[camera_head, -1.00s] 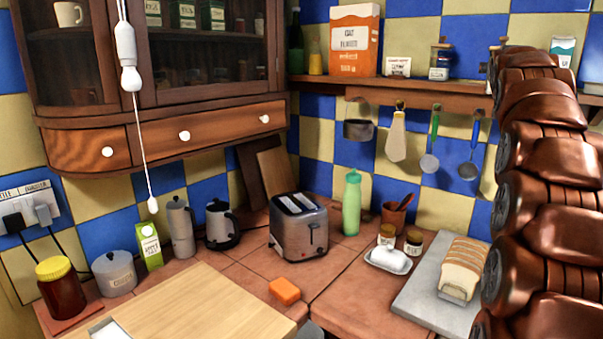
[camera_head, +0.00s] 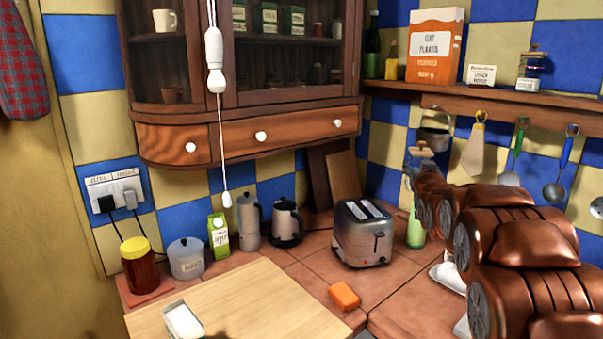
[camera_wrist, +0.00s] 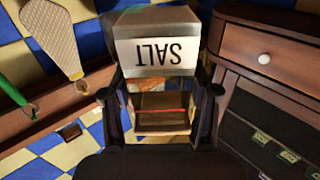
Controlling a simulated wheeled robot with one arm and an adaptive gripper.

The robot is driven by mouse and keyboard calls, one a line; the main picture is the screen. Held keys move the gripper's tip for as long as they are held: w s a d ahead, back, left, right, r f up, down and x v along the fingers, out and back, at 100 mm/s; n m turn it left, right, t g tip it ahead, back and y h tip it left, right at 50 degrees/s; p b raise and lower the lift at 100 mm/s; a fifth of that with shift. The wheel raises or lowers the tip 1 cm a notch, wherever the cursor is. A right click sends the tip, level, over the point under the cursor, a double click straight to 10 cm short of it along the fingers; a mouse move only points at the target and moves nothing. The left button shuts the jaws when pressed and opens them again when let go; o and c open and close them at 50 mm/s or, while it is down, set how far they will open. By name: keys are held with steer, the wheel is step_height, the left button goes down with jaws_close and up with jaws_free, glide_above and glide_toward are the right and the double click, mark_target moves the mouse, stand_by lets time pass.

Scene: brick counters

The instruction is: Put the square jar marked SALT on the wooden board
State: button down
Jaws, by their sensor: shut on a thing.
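The square SALT jar (camera_wrist: 155,48) fills the top middle of the wrist view, its label upside down in that picture. My gripper (camera_wrist: 160,92) is shut on it, one dark finger on each side.
A white open box (camera_head: 183,320) is on the board's left part. An orange block (camera_head: 344,295) lies by its right edge, a toaster (camera_head: 362,235) behind. A pull cord (camera_head: 222,150) hangs above.

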steer(key=s+a+f+n+y, duration=0.1)
steer(key=s+a+f, duration=0.1)
steer(key=a+f, duration=0.4)
steer(key=s+a+f+n+y, duration=0.1)
steer(key=s+a+f+y, duration=0.1)
steer(key=a+f, duration=0.4)
steer(key=shift+s+a+f+p, duration=0.3)
steer(key=shift+s+a, duration=0.25)
steer(key=shift+a, duration=0.7)
